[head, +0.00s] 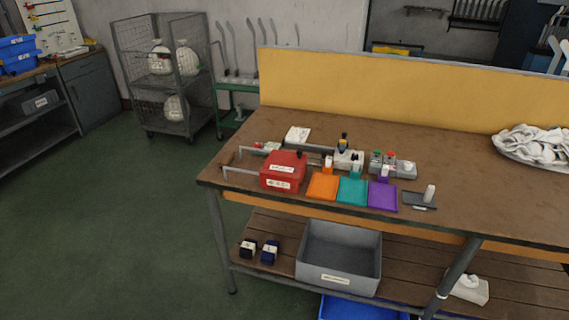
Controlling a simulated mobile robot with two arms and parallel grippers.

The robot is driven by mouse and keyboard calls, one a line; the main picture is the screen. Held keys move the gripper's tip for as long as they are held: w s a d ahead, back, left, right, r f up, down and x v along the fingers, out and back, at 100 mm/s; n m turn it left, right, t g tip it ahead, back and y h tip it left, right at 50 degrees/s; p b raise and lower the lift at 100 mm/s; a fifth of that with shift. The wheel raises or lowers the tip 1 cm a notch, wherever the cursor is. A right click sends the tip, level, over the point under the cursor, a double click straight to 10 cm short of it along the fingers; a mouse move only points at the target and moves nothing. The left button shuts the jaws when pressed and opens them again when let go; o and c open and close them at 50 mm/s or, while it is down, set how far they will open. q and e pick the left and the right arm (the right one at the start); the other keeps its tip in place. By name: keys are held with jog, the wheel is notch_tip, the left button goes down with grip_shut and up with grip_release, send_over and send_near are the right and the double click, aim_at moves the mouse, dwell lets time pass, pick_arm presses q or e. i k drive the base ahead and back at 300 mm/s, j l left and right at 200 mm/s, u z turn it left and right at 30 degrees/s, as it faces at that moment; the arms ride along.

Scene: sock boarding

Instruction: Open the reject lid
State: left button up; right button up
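A red box (283,171) with white labels stands near the left front edge of the workbench; it looks like the reject box. Its top looks closed, and the label text is too small to read. Neither of my grippers shows in the head view.
Orange (323,186), teal (352,191) and purple (383,196) pads lie right of the box on the workbench (450,165). Metal rods lie at its left. A yellow panel (400,85) backs the bench. A grey bin (338,280) sits on the lower shelf. The green floor (130,220) at left is clear.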

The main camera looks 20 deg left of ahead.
aim_at(282, 164)
jog(key=i, duration=0.95)
jog(key=z, duration=0.05)
